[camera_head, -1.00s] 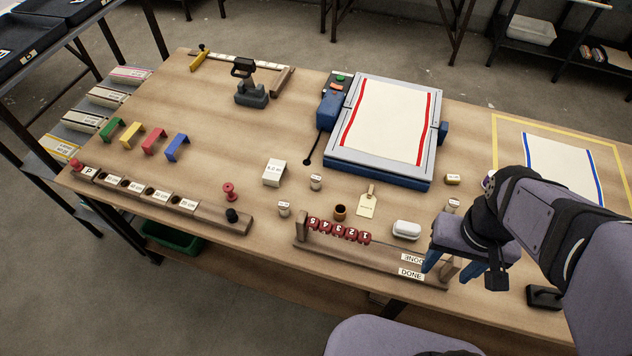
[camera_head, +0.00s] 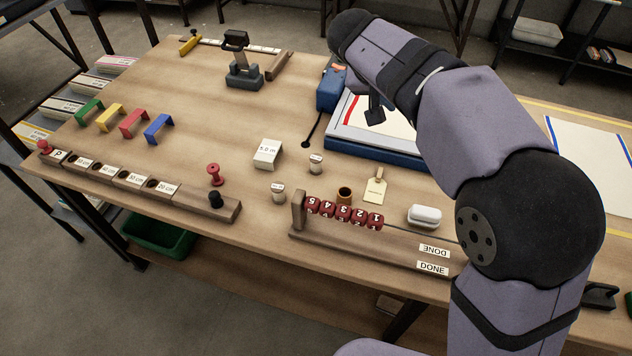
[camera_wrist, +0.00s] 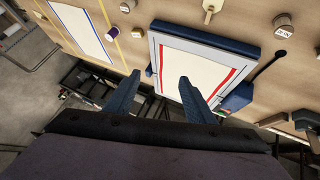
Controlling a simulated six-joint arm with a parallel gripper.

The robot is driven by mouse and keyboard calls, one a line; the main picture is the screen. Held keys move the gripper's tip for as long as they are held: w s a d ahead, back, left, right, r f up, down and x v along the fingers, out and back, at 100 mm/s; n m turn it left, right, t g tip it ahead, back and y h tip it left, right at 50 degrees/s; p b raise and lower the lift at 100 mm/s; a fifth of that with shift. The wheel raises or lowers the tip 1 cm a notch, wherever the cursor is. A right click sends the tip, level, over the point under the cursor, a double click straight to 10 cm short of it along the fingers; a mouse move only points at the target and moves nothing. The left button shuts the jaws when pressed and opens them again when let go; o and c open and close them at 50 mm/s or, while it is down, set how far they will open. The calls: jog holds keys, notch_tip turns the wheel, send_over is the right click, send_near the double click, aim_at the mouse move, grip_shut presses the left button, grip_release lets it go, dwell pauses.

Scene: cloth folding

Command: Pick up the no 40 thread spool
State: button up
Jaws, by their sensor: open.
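Small pale labelled cylinders look like thread spools, but I cannot read which is no 40. In the head view one spool (camera_head: 316,162) stands left of the blue frame's near corner, and another spool (camera_head: 278,192) stands nearer the front, left of the counter beads. The wrist view shows a labelled spool (camera_wrist: 283,18) at top right and a pale cylinder (camera_wrist: 138,32) at top left. My gripper (camera_wrist: 159,76) is open and empty, its blue fingers over the framed cloth.
The blue frame (camera_head: 350,147) holds a red-striped cloth. A bead rack (camera_head: 345,246), white box (camera_head: 267,153), brown cup (camera_head: 344,195), tag (camera_head: 375,190) and white lozenge (camera_head: 424,215) crowd the front middle. A peg rail (camera_head: 205,203) lies front left; the table left of the box is fairly clear.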

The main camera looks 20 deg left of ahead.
jog(key=w+a+m+t+b, duration=0.1)
jog(key=w+a+t+b, duration=0.25)
jog(key=a, duration=0.65)
jog(key=r+m+t+b, duration=0.1)
jog(key=m+t+b, duration=0.15)
jog(key=b, duration=0.25)
send_over(321, 157)
jog(key=a, duration=0.1)
jog(key=shift+n+y, duration=0.35)
jog(key=shift+y, duration=0.05)
notch_tip(321, 157, down, 24)
jog(key=shift+w+r+p, duration=0.1)
jog(key=shift+r+p, duration=0.15)
jog(key=shift+p, duration=0.5)
notch_tip(321, 157, down, 2)
jog(key=shift+f, duration=0.1)
jog(key=shift+p+x, duration=0.45)
jog(key=shift+x, duration=0.5)
jog(key=shift+w+d+f, duration=0.1)
jog(key=shift+w+f, duration=0.3)
jog(key=shift+w, duration=0.1)
jog(key=c, duration=1.2)
